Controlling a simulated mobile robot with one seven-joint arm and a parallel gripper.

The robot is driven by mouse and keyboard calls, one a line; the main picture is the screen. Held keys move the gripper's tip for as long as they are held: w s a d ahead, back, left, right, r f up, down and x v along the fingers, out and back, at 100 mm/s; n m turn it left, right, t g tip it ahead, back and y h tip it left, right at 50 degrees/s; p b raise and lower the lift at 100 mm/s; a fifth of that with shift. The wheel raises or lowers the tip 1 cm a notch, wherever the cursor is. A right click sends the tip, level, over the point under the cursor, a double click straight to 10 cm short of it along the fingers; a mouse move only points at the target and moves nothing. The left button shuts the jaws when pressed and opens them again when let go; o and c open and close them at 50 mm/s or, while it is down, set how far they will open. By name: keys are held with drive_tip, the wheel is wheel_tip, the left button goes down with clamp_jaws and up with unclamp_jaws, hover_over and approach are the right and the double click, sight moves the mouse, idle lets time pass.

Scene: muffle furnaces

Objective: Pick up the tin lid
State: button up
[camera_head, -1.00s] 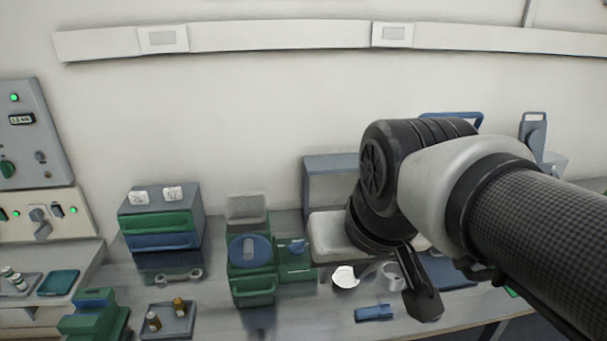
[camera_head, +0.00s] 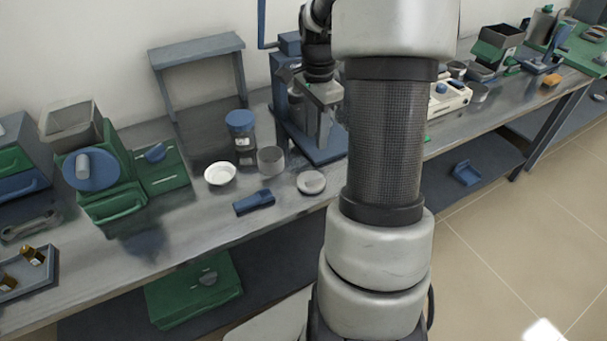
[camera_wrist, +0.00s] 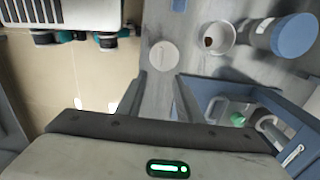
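The tin lid, a flat pale grey disc (camera_head: 311,182), lies on the bench near its front edge. It also shows in the wrist view (camera_wrist: 164,55), just beyond and between my fingertips, and nothing touches it. An open grey tin (camera_head: 270,160) stands to its left and farther back, also visible in the wrist view (camera_wrist: 216,38). My gripper (camera_wrist: 160,76) is open, with its two fingers apart and empty. In the head view it hangs above the bench beside the blue stand, partly hidden by my arm.
A blue-framed stand (camera_head: 312,140) is just behind the lid. A blue-capped jar (camera_head: 241,135), a white dish (camera_head: 220,174) and a small blue block (camera_head: 254,203) stand to the left. A white device (camera_head: 450,95) is to the right. Bare bench surrounds the lid.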

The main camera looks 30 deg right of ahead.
sight(314, 179)
wheel_tip(314, 179, down, 15)
drive_tip(key=shift+a+r+b, duration=0.1)
drive_tip(key=shift+a+b, duration=0.05)
drive_tip(key=shift+b, duration=0.8)
clamp_jaws()
